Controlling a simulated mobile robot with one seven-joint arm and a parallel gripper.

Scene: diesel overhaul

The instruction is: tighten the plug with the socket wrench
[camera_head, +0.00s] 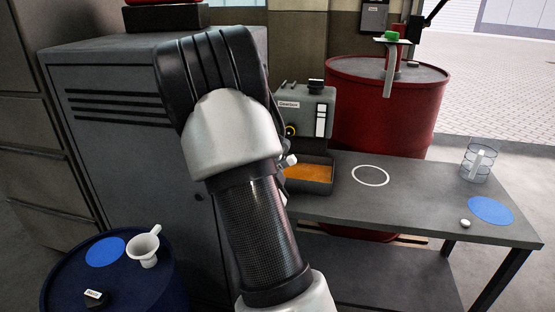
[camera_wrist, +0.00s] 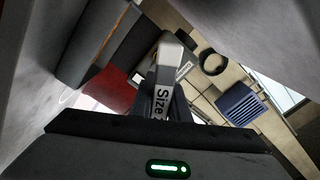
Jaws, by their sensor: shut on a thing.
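In the wrist view my gripper (camera_wrist: 168,104) is shut on a grey tool with a white label reading "Size", which I take as the socket wrench (camera_wrist: 167,60). Its far end points away from the palm. In the head view my arm hides the gripper and the wrench. A grey labelled housing (camera_head: 303,104) stands at the back of the bench, with a yellow-ringed round part (camera_head: 291,130) on its front. A small pale piece (camera_head: 291,160) shows below it beside my arm; I cannot tell whether it is the plug.
An orange-bottomed tray (camera_head: 309,185) sits below the housing on the grey bench (camera_head: 420,215). A white ring, blue disc (camera_head: 491,210), small white piece (camera_head: 465,223) and wire holder (camera_head: 476,163) are rightward. A red drum (camera_head: 385,105) stands behind; a blue drum (camera_head: 150,290) holds a white cup (camera_head: 143,250).

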